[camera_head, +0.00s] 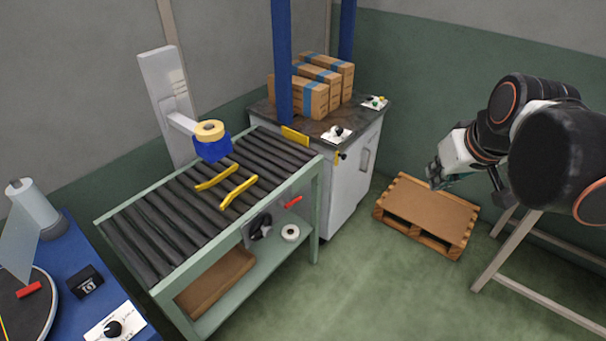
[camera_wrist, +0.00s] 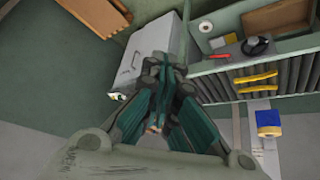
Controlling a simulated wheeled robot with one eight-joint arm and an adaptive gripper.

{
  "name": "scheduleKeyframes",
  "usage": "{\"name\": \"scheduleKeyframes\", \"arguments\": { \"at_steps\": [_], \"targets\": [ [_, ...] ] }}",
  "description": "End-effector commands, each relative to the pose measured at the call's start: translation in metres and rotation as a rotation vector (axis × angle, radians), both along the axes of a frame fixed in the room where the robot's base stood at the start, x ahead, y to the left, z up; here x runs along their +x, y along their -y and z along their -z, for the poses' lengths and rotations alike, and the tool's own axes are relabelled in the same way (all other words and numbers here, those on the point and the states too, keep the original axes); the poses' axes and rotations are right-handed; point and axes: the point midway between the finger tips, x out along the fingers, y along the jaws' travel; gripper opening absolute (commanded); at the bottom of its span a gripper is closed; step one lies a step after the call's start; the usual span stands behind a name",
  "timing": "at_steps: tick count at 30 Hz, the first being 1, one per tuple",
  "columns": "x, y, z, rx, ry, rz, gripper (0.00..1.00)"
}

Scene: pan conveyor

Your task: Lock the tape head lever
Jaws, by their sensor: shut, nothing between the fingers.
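The tape head is a blue block (camera_head: 211,148) with a tan tape roll (camera_head: 209,130) on top, on an arm from a white post above the roller conveyor (camera_head: 130,232). The blue block also shows at the right of the wrist view (camera_wrist: 269,119). A red lever (camera_head: 293,202) sticks out at the conveyor's near side and shows in the wrist view (camera_wrist: 220,57); I cannot tell whether it belongs to the tape head. My gripper (camera_head: 434,178) is shut and empty, well right of the conveyor, touching nothing. It also shows in the wrist view (camera_wrist: 163,72).
Yellow bars (camera_head: 238,192) lie across the rollers. A white cabinet (camera_head: 345,195) with cartons (camera_head: 300,97) stands behind the conveyor. A wooden pallet (camera_head: 428,212) lies on the floor near my gripper. A blue table (camera_head: 75,270) is at left. The front floor is clear.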

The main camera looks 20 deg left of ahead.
Motion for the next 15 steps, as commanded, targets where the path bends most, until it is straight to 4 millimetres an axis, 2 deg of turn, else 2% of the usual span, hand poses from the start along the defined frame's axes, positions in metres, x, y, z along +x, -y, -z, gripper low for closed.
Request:
{"name": "scheduleKeyframes", "arguments": {
  "at_steps": [1, 8, 15],
  "targets": [
    [0.014, -0.008, -0.004, -0.003, -0.005, -0.026, 0.0],
    [0.068, -0.044, -0.004, -0.017, -0.026, -0.145, 0.0],
    [0.12, -0.087, 0.007, -0.029, -0.045, -0.272, 0.0]
  ]
}}
